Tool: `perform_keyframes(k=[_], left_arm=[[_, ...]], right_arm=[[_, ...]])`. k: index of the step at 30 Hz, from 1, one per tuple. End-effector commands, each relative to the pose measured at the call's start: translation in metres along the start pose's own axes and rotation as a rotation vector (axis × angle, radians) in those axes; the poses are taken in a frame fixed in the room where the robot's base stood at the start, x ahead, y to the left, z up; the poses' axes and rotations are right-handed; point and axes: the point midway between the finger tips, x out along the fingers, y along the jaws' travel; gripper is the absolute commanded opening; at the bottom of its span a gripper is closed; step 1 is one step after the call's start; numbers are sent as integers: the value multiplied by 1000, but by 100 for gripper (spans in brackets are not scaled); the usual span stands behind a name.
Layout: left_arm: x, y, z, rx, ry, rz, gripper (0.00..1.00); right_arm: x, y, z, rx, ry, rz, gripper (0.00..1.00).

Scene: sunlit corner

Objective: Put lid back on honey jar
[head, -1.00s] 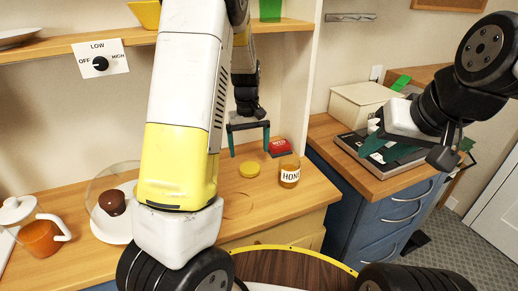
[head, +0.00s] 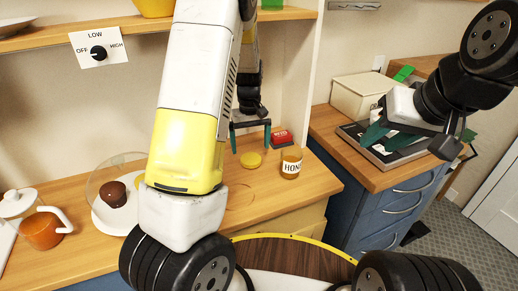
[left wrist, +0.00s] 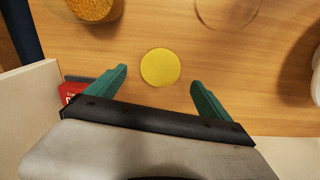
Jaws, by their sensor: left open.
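The yellow round lid (head: 251,160) lies flat on the wooden counter. It also shows in the left wrist view (left wrist: 160,67), between and beyond my finger tips. The honey jar (head: 291,166), amber with a white label, stands upright to the right of the lid. In the left wrist view the open jar (left wrist: 92,8) is cut off at the top edge. My left gripper (head: 250,145) is open and empty, just above and behind the lid, with its fingers pointing down. My right gripper (head: 387,137) looks open and empty, over the side counter at right.
A red box (head: 281,137) sits behind the jar, close to my left gripper. A cream box (head: 362,96) stands on the side counter. The counter in front of the lid is clear.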

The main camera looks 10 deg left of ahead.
Motion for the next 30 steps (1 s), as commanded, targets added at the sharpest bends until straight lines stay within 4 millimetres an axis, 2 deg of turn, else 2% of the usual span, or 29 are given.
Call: perform_keyframes(k=[12, 23, 26, 30], left_arm=[[50, -1, 2, 0, -1, -2, 92], [52, 0, 2, 0, 0, -1, 92], [52, 0, 2, 0, 0, -1, 76], [52, 0, 2, 0, 0, -1, 49]], right_arm=[[0, 0, 0, 0, 0, 0, 36], [0, 0, 0, 0, 0, 0, 36], [0, 0, 0, 0, 0, 0, 36], [0, 0, 0, 0, 0, 0, 36]])
